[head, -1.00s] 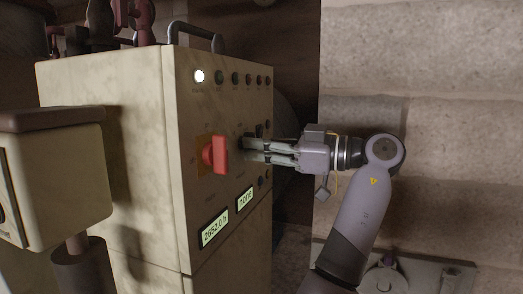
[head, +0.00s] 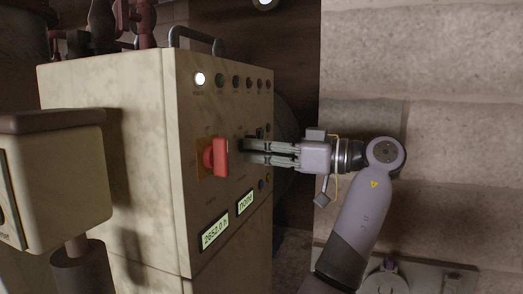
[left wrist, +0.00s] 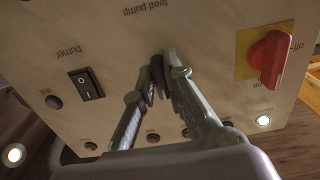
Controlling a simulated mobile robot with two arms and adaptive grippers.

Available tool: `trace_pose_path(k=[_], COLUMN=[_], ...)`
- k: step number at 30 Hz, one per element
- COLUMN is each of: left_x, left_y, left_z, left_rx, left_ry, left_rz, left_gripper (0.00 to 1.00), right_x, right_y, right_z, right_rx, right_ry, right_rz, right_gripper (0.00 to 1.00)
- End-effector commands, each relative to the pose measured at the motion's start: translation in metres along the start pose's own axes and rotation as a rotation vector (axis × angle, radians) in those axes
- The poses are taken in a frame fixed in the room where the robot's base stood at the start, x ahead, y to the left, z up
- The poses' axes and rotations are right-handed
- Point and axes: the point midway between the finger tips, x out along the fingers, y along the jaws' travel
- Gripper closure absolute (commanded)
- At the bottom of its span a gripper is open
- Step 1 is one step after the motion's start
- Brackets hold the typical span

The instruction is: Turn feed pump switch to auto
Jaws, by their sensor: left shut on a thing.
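The feed pump switch (left wrist: 157,72) is a small dark knob under the upside-down "feed pump" label in the left wrist view. My left gripper (left wrist: 163,68) is shut on it, with one finger on each side. The fingers hide most of the knob, so its setting cannot be read. In the head view my left gripper (head: 246,151) reaches the cabinet front (head: 185,110) from the right, just beyond the red knob, and the switch is hidden behind the fingers. My right gripper is not in view.
A red rotary knob (head: 219,157) on a yellow plate sticks out close to my fingers. A black burner rocker switch (left wrist: 87,84) sits on the other side. A lit white lamp (head: 200,79) and two displays (head: 215,232) are on the panel. A stone wall (head: 430,60) stands at right.

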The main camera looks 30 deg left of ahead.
Motion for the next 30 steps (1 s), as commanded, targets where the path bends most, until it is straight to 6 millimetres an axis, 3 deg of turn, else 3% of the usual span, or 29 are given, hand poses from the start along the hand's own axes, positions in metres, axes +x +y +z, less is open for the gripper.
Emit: trace_pose_path(k=[9, 20, 30], left_x=[0.002, -0.003, -0.053], left_y=[0.0, 0.0, 0.0], left_z=[-0.003, -0.001, -0.002], left_rx=[-0.005, -0.002, -0.002], left_ry=[0.005, 0.003, 0.003], left_rz=[0.0, 0.001, 0.001], left_gripper=[0.69, 0.69, 0.69], right_x=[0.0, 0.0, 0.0], right_y=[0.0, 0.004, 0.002], right_z=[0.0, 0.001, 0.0], right_rx=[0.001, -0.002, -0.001], right_ry=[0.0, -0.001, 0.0], right_rz=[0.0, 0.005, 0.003], right_gripper=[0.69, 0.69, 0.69])
